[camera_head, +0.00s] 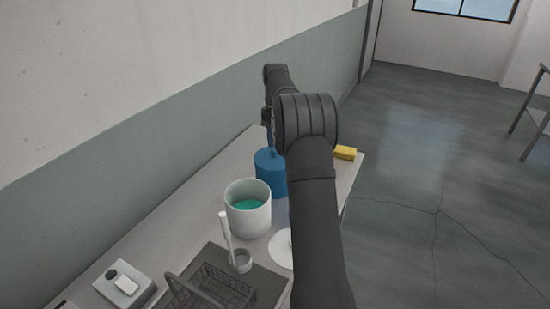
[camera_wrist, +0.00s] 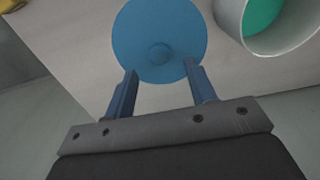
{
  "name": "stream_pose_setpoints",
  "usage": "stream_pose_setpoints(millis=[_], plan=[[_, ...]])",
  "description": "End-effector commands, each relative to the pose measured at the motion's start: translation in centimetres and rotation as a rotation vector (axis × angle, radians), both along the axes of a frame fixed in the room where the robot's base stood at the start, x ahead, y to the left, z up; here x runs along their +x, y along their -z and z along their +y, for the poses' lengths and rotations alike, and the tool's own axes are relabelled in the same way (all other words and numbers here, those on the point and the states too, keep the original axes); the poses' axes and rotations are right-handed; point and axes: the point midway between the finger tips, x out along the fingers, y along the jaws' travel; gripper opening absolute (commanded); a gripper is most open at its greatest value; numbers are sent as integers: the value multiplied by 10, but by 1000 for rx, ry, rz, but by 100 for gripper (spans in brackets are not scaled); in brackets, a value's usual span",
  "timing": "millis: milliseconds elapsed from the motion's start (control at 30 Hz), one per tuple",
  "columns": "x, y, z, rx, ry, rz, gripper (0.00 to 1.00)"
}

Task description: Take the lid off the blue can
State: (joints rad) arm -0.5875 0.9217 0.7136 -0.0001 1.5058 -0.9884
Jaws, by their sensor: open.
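The blue can (camera_head: 270,172) stands upright on the table, partly hidden behind my arm in the head view. In the wrist view its round blue lid (camera_wrist: 160,22) is seen from above, with a small round knob (camera_wrist: 160,54) in the middle. The lid is on the can. My gripper (camera_wrist: 158,70) is open, with its two blue fingers apart on either side near the knob. The knob shows between and slightly beyond the fingertips. I cannot tell how far above the lid the fingers are.
A white pot (camera_head: 248,219) with green liquid stands beside the can. A ladle (camera_head: 240,262), a wire basket (camera_head: 215,291), a white disc (camera_head: 280,248) and a small white box (camera_head: 122,284) are nearer. A yellow block (camera_head: 345,153) lies near the table's far right edge. A wall runs along the left.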

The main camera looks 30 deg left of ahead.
Motion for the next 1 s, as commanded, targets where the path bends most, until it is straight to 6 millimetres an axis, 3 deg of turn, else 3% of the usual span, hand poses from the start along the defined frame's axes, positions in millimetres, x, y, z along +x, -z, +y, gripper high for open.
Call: stream_pose_setpoints(millis=[333, 667, 900, 1000], plan=[[1, 45, 3, -1, 0, 2, 51], [1, 52, 3, 0, 0, 0, 51], [1, 52, 3, 0, 0, 0, 4], [1, 52, 3, 0, 0, 0, 3]])
